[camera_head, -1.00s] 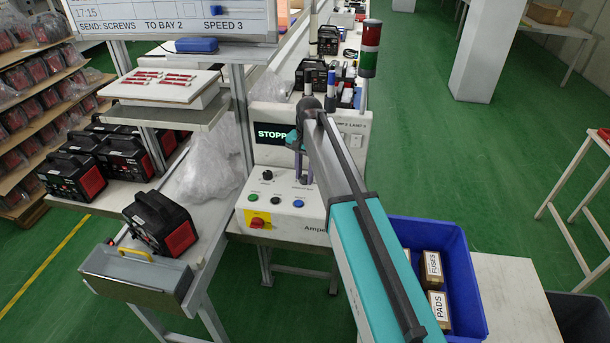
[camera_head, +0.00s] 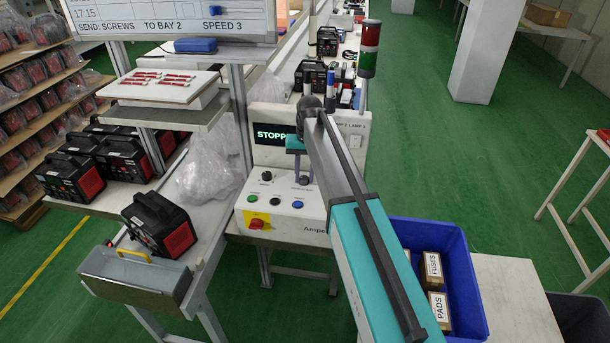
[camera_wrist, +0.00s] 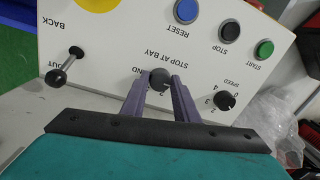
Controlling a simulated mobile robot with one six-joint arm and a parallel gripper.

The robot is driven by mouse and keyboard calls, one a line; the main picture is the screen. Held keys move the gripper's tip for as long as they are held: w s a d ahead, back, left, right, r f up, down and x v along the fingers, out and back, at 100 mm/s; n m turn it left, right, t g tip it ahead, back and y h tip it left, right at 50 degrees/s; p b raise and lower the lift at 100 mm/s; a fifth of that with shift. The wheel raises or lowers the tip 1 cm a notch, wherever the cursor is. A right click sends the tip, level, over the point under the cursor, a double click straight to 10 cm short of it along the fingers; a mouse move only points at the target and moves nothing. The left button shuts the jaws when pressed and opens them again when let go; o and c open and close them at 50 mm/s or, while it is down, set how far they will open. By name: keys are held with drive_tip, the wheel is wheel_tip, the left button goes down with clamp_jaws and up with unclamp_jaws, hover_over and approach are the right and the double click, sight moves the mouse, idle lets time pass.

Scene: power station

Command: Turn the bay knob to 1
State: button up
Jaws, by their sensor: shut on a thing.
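The dark round bay knob (camera_wrist: 160,80) sits on the white panel (camera_wrist: 110,60) under the label STOP AT BAY, which appears upside down in the wrist view. My gripper (camera_wrist: 161,83) has its two purple fingers on either side of the knob, shut on it. An END label and a 2 show near the knob; the fingers hide other marks, and I cannot tell where its pointer stands. In the head view my gripper (camera_head: 298,166) reaches down to the control box (camera_head: 275,205), and the knob (camera_head: 304,181) shows at the fingertips.
The speed knob (camera_wrist: 225,100) is close beside one finger. The display (camera_head: 271,134) reads STOPP, partly hidden by my arm.

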sight(307, 178)
drive_tip(key=o, duration=1.1)
drive_tip(key=shift+c, duration=0.2)
drive_tip(key=shift+r, duration=0.15)
wheel_tip(307, 178, up, 14)
drive_tip(key=p, duration=0.7)
drive_tip(key=shift+d+f+p, duration=0.25)
drive_tip(key=shift+d+p, duration=0.05)
drive_tip(key=shift+d, duration=0.15)
drive_tip(key=shift+s, duration=0.1)
